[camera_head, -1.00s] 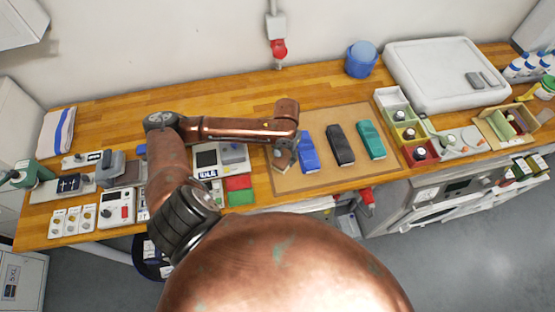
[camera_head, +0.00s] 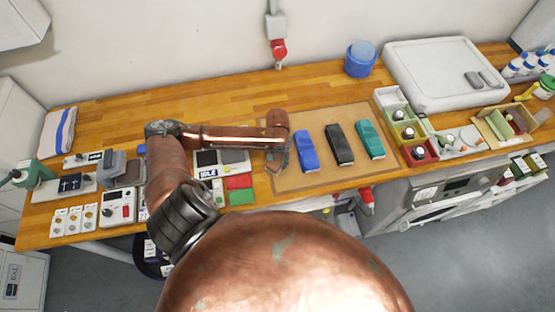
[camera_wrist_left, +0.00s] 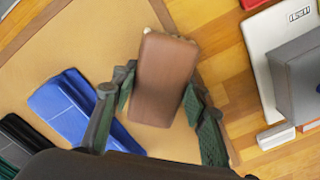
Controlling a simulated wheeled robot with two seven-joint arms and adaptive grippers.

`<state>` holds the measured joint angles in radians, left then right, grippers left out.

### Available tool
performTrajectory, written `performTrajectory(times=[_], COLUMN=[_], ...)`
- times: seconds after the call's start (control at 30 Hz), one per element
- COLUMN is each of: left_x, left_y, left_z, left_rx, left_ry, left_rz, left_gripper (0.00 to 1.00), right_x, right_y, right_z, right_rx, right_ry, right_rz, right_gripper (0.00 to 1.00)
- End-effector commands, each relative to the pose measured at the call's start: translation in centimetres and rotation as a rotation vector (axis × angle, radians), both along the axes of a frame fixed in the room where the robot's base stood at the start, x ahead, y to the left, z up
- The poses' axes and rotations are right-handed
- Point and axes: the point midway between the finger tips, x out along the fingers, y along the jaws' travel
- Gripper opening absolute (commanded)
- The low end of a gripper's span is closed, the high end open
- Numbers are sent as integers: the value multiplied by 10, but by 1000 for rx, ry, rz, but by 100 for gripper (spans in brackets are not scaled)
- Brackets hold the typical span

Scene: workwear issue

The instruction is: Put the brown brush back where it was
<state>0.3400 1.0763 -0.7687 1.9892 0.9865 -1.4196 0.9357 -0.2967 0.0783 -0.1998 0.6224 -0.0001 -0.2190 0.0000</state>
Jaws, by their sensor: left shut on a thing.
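The brown brush (camera_wrist_left: 163,78) shows in the left wrist view between the two green-grey fingers of my left gripper (camera_wrist_left: 160,100), which is shut on it. In the head view my left gripper (camera_head: 278,160) points down over the left part of the tan mat (camera_head: 318,184), left of the blue brush (camera_head: 307,151). The brush it holds is hard to make out there. Whether the brown brush touches the mat I cannot tell. My right gripper is not in view.
A black brush (camera_head: 339,145) and a green brush (camera_head: 370,139) lie right of the blue one on the mat. A scale-like device (camera_head: 228,160) and red and green blocks (camera_head: 240,189) stand left of the mat. Small coloured bins (camera_head: 401,132) stand to its right.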

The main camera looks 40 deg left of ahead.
Motion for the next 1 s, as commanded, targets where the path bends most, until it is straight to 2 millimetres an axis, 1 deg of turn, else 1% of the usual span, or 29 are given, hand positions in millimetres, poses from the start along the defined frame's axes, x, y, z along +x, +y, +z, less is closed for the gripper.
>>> performTrajectory(times=[0.07,0.1,0.33,0.6,0.7,0.77,0.87,1.0], left_x=[0,0,0,0,1,1,1,1], left_y=[0,0,0,0,0,-1,0,0], left_z=[-2,-2,-2,-2,3,10,28,58], left_rx=[0,0,0,0,-1,-2,0,1], left_ry=[0,0,0,0,-1,-3,-4,-5], left_rz=[0,0,0,0,0,0,-1,-1], left_gripper=[10,42,58,58,58,58,58,58], right_x=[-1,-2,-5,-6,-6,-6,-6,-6], right_y=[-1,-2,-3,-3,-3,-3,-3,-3], right_z=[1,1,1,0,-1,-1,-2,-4], right_rx=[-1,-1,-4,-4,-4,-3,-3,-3], right_ry=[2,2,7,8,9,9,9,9], right_rz=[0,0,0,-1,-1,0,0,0], right_gripper=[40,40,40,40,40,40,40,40])
